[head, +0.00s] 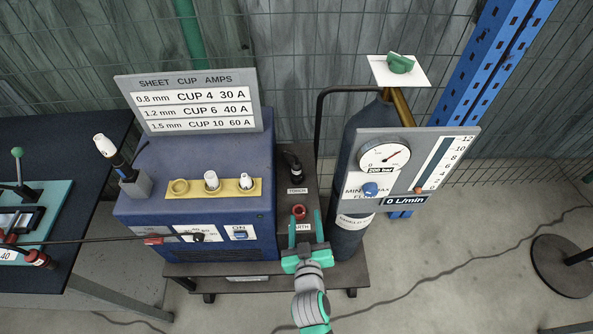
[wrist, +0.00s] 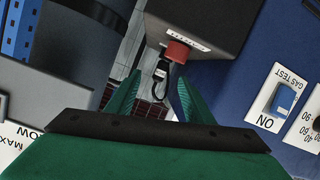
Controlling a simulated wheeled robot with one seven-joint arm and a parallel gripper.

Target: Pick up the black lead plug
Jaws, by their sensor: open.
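A black plug-like piece (head: 294,166) stands on the dark shelf (head: 285,185) behind the TORCH label in the head view. A red round fitting (head: 299,212) sits nearer, by the EARTH label. My gripper (head: 305,230) is open and empty at the front of this shelf, close to the red fitting. In the wrist view, the red fitting (wrist: 178,52) shows just beyond my open fingers (wrist: 158,80). A black piece with a looped end (wrist: 160,70) shows beside it; whether it is the same plug I cannot tell.
The blue welder (head: 195,180) stands left of the shelf, with cups on a yellow strip (head: 245,194) and a dark cable along its front. A dark gas cylinder (head: 350,232) with a gauge panel (head: 430,150) stands close on the right.

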